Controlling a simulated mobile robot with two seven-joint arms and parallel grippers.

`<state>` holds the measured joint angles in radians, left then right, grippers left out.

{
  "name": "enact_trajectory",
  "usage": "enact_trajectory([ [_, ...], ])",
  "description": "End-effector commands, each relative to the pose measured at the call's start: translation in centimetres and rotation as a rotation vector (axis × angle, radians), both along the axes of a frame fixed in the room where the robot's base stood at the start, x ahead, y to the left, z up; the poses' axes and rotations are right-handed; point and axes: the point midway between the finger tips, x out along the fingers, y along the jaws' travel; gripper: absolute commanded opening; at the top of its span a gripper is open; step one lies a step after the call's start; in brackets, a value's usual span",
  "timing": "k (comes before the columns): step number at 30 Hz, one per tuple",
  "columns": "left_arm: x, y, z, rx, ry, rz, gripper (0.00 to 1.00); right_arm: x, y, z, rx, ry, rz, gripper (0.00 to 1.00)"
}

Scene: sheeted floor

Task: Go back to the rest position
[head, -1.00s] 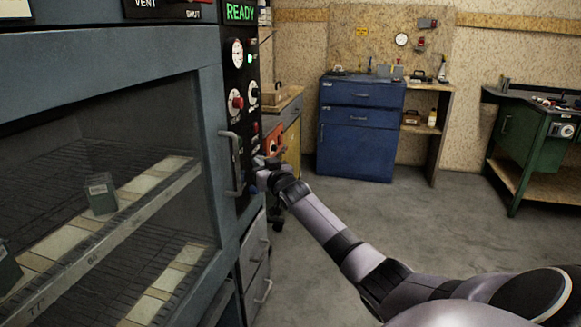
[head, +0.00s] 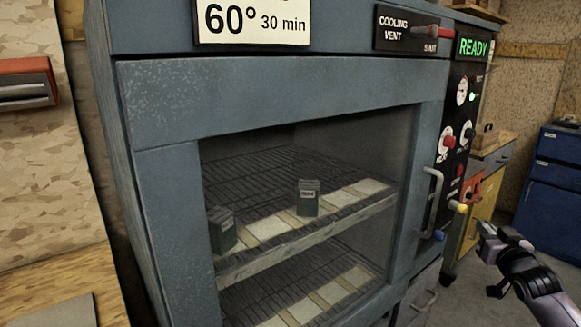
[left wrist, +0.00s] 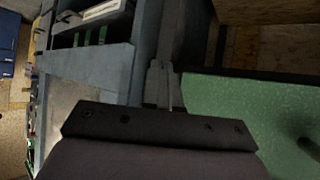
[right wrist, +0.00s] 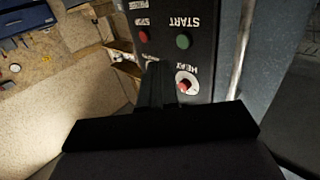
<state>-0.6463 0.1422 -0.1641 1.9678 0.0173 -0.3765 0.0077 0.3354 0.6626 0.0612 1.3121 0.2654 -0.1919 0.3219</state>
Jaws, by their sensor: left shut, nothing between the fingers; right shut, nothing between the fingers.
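My right gripper (head: 482,232) is in the head view at the right, in front of the lower part of the oven's control panel (head: 458,150) and to the right of the door handle (head: 433,200). It is shut and empty. In the right wrist view its dark fingers (right wrist: 160,85) point towards the panel, close to a red knob (right wrist: 186,85); I cannot tell whether they touch. My left gripper is outside the head view. In the left wrist view its fingers (left wrist: 160,85) are together and empty, beside a green surface (left wrist: 250,110).
The blue-grey oven (head: 160,110) has its glazed door closed. Two dark green boxes, one at the left (head: 222,230) and one further right (head: 308,197), stand on its upper rack. A blue cabinet (head: 550,180) stands behind at the right. Some floor shows near my right arm.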

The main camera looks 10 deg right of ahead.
Motion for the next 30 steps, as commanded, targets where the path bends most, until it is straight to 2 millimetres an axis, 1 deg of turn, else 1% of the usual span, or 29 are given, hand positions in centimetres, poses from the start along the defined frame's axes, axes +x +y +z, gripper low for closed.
enact_trajectory([
  [1,0.0,0.0,0.4,0.000,0.000,0.000,0.00,-0.3,1.5,-1.7,-0.003,0.033,0.021,0.00],
  [2,0.0,0.0,0.5,-0.001,0.000,-0.001,0.00,-0.6,2.5,-2.8,-0.007,0.054,0.036,0.00],
  [4,0.0,0.0,1.0,-0.001,-0.001,-0.001,0.00,-1.7,5.5,-5.9,-0.017,0.113,0.079,0.00],
  [5,0.0,0.0,1.3,-0.001,-0.001,-0.001,0.00,-2.4,6.9,-7.3,-0.022,0.142,0.099,0.00],
  [6,0.0,0.0,1.6,0.000,-0.002,-0.001,0.00,-3.5,9.0,-9.3,-0.028,0.183,0.128,0.00],
  [8,0.0,-0.1,2.1,0.000,-0.004,-0.001,0.00,-5.5,12.1,-12.2,-0.034,0.240,0.172,0.00],
  [9,0.0,-0.1,2.4,0.000,-0.006,-0.001,0.00,-7.0,14.2,-13.8,-0.037,0.275,0.201,0.00],
  [11,0.0,0.0,2.8,0.001,-0.008,-0.002,0.00,-9.4,17.2,-16.0,-0.037,0.327,0.242,0.00],
  [12,0.0,0.0,3.0,0.001,-0.008,-0.002,0.00,-11.1,19.1,-17.3,-0.037,0.358,0.268,0.00],
  [14,0.0,0.0,3.3,0.002,-0.007,-0.002,0.00,-13.8,21.9,-19.0,-0.031,0.404,0.305,0.00],
  [15,-0.1,0.0,3.5,0.003,-0.005,-0.002,0.00,-15.7,23.7,-19.8,-0.029,0.433,0.328,0.00],
  [17,-0.1,0.0,3.8,0.005,-0.003,-0.001,0.00,-18.6,26.3,-20.8,-0.019,0.473,0.361,0.00],
  [18,-0.1,0.1,4.0,0.005,-0.002,-0.001,0.00,-20.4,27.8,-21.2,-0.013,0.497,0.380,0.00],
  [21,-0.1,0.2,4.6,0.007,-0.004,0.000,0.00,-24.6,31.1,-21.8,0.004,0.552,0.417,0.00],
  [24,-0.1,0.3,5.0,0.009,-0.005,0.001,0.00,-27.7,33.4,-21.8,0.018,0.587,0.439,0.00],
  [27,-0.1,0.3,5.2,0.010,-0.005,0.002,0.00,-29.6,34.7,-21.6,0.028,0.612,0.452,0.00],
  [30,-0.1,0.3,5.2,0.010,-0.005,0.002,0.00,-30.4,35.3,-21.5,0.033,0.622,0.457,0.00],
])
